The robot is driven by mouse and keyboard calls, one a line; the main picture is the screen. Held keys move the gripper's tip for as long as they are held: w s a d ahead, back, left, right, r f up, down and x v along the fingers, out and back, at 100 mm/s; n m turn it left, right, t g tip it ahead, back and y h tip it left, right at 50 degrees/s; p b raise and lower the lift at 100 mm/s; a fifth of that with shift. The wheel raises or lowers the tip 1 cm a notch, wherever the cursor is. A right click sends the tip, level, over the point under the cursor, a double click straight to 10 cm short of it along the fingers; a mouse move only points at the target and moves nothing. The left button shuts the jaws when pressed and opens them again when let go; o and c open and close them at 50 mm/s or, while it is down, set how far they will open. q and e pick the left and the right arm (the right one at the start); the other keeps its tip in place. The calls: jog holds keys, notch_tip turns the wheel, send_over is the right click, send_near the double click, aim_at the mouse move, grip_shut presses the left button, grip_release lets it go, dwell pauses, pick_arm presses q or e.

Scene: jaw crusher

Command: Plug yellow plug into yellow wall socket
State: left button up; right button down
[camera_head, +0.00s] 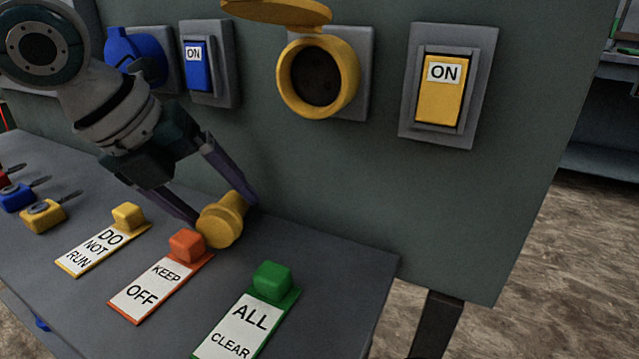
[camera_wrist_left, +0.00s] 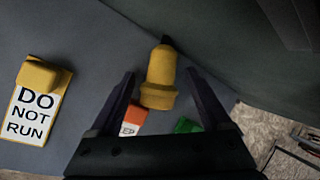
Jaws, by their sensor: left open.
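The yellow plug (camera_head: 224,221) lies on the grey shelf near the panel wall, behind the orange tag. My left gripper (camera_head: 218,212) is open, with its fingers reaching down on either side of the plug. In the left wrist view the plug (camera_wrist_left: 160,78) sits between the two open fingers (camera_wrist_left: 160,85), with gaps visible beside it. The yellow wall socket (camera_head: 319,77) is on the grey panel, above and right of the plug. Its yellow lid (camera_head: 277,11) is raised and its round opening is dark and empty. My right gripper is not in view.
Tags DO NOT RUN (camera_head: 100,240), KEEP OFF (camera_head: 160,284) and ALL CLEAR (camera_head: 246,320) lie in front. Padlocks (camera_head: 43,216) sit at left.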

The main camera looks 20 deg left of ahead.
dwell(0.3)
pick_arm(q)
grip_shut()
dwell(0.5)
